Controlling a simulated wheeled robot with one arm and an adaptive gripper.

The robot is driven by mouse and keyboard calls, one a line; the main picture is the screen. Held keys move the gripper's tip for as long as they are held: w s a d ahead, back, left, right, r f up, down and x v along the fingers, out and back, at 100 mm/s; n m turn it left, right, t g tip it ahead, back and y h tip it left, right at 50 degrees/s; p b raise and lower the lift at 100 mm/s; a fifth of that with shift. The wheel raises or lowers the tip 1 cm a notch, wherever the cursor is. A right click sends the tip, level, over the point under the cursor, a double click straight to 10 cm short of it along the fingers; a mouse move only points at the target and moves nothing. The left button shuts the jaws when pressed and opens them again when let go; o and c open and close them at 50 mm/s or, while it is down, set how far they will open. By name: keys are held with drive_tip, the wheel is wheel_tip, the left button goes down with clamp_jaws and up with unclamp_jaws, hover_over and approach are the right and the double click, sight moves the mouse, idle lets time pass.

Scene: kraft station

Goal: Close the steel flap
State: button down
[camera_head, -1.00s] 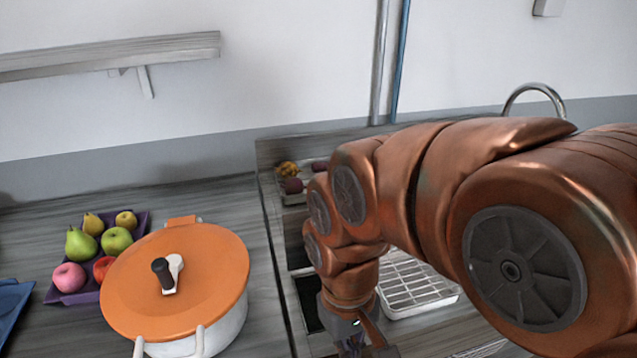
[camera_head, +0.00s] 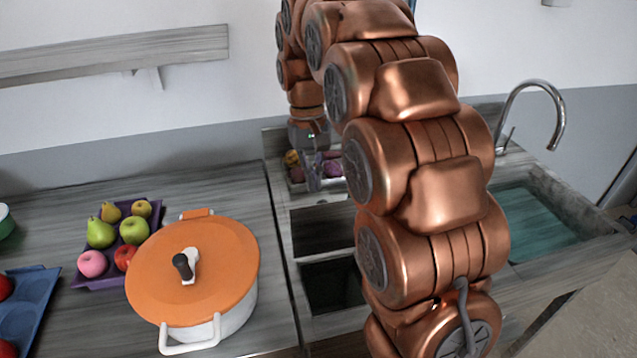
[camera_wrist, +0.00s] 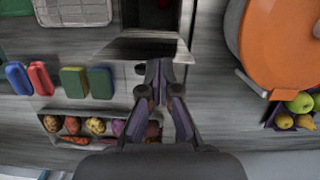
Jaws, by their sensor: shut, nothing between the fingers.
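The steel flap (camera_wrist: 150,48) appears in the wrist view as a grey panel beside a dark square opening (camera_wrist: 152,18). It looks tilted up from the counter, though its exact angle is hard to tell. In the head view the dark opening (camera_head: 333,285) shows left of my arm, and a dark grey panel (camera_head: 322,228) behind it seems to be the flap. My gripper (camera_wrist: 158,68) is shut and empty, its fingertips at the flap's near edge in the wrist view; contact cannot be told. In the head view my gripper (camera_head: 314,170) is beyond the opening, partly blurred against the vegetables.
A vegetable tray (camera_wrist: 46,138) lies close to my gripper. Blue, red and green blocks (camera_wrist: 72,82) and a wire rack (camera_wrist: 75,12) are beside the opening. An orange-lidded pot (camera_head: 193,272) and a purple fruit tray (camera_head: 97,281) stand left. The sink (camera_head: 545,225) is right.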

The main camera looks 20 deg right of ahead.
drive_tip(key=w+d+r+p, duration=0.1)
drive_tip(key=w+d+p, duration=0.3)
drive_tip(key=w, duration=0.7)
drive_tip(key=b, duration=0.4)
approach(324, 225)
drive_tip(key=shift+m, duration=0.3)
drive_tip(key=shift+w+d+f, duration=0.25)
drive_tip(key=shift+w+f, duration=0.55)
drive_tip(key=shift+f, duration=0.15)
drive_tip(key=shift+w+d+f, duration=0.25)
drive_tip(key=shift+w+f, duration=0.55)
drive_tip(key=shift+f, duration=0.15)
drive_tip(key=shift+s+a+b, duration=0.1)
drive_tip(key=shift+s+b, duration=0.05)
drive_tip(key=shift+b, duration=0.15)
